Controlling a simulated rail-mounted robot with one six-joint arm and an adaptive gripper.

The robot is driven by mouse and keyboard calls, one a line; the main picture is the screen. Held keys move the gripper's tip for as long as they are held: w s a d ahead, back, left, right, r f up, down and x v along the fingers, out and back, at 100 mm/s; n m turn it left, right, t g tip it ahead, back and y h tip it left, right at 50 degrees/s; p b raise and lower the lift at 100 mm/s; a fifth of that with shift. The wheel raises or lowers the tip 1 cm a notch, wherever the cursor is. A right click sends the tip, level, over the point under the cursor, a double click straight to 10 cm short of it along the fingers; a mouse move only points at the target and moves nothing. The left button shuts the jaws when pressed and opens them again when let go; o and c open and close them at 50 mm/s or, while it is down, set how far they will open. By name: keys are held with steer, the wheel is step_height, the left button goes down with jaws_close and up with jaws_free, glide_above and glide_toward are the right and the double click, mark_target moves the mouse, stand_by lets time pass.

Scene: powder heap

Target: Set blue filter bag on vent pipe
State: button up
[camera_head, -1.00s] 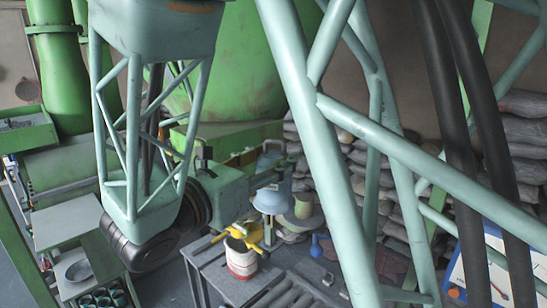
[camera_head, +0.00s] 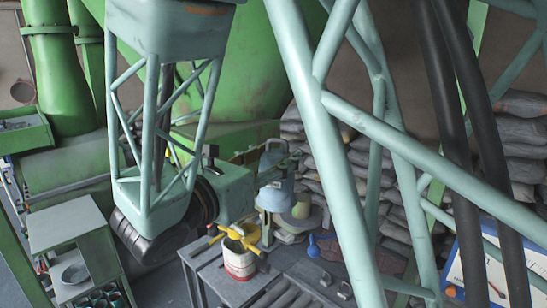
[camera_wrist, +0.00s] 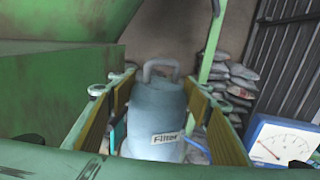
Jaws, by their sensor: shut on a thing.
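The blue filter bag (camera_head: 275,199) is pale blue, with a looped handle on top and a wider lower end. It hangs upright in my gripper (camera_head: 272,170), above the far end of the workbench. In the wrist view the bag (camera_wrist: 152,112) stands between the two long jaws of my gripper (camera_wrist: 160,105), and its "Filter" label faces me. I cannot pick out the vent pipe with certainty. A narrow grey upright piece (camera_head: 267,233) shows below the bag; whether they touch is unclear.
A white and red bucket (camera_head: 239,262) with a yellow cross-shaped handle (camera_head: 232,236) stands on the grey workbench (camera_head: 207,280). Grey sacks (camera_head: 360,165) are piled behind. A dial gauge (camera_wrist: 284,143) is at right.

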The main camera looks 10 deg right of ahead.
mark_target(274, 197)
steer(key=shift+s+d+x, duration=0.6)
steer(key=shift+d+x, duration=0.05)
steer(key=shift+x, duration=4.75)
steer(key=shift+f+b, duration=3.4)
steer(key=shift+f, duration=1.3)
steer(key=o, duration=1.1)
steer(key=shift+s+a, duration=0.1)
steer(key=shift+s, duration=0.05)
steer(key=shift+v, duration=5.8)
